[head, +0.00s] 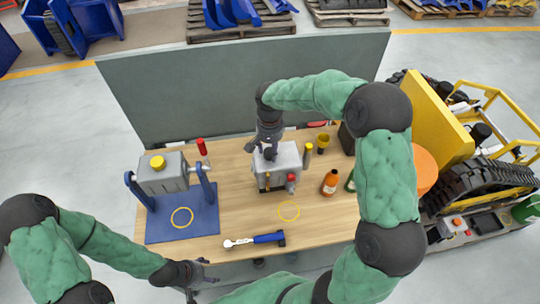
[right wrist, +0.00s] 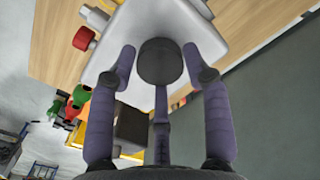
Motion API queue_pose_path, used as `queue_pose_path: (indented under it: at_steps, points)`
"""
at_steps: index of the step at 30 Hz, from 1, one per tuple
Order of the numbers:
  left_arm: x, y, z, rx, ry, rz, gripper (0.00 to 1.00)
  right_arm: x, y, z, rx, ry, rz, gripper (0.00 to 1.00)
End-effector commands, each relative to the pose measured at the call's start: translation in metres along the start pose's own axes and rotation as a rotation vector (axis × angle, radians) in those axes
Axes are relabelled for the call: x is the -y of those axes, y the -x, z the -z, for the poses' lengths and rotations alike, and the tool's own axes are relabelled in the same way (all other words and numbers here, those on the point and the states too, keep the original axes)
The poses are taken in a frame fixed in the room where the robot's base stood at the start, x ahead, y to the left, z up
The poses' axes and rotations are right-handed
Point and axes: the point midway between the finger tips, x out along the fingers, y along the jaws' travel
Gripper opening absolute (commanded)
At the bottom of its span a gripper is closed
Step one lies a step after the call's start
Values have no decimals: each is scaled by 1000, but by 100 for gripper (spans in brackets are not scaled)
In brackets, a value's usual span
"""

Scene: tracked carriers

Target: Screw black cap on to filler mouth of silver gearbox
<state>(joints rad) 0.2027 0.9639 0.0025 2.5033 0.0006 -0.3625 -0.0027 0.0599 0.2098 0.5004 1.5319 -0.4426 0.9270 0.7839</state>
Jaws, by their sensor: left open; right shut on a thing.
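The silver gearbox (head: 287,160) stands mid-table, with a red fitting (head: 291,178) on its front. My right gripper (head: 268,152) comes down from above onto the gearbox's top. In the right wrist view, my right gripper (right wrist: 160,72) has its fingers around the round black cap (right wrist: 160,60), over the light top face of the gearbox (right wrist: 135,25). The cap hides the filler mouth, and I cannot tell whether the threads are engaged. My left gripper (head: 204,275) is open and empty, low near the table's front edge, away from the gearbox.
A second grey housing (head: 165,180) with a yellow cap sits in a blue stand at left. A blue-handled wrench (head: 255,240) lies in front. An orange bottle (head: 330,183) and yellow cup (head: 323,141) stand right of the gearbox. A grey panel (head: 240,85) rises behind.

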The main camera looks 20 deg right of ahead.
Motion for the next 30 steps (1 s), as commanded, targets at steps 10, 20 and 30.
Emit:
queue_pose_path:
  at_steps: [10, 20, 30]
  points:
    - [6, -17, 1, 0, 0, 0, 69, 0, -1, 0, 0, -366, 1, 22]
    - [6, -17, 1, 0, 0, 0, 69, 0, 0, 0, 0, -406, 1, 22]
    - [11, -30, 1, 0, 0, 0, 69, 0, -2, 0, 0, -676, 1, 22]
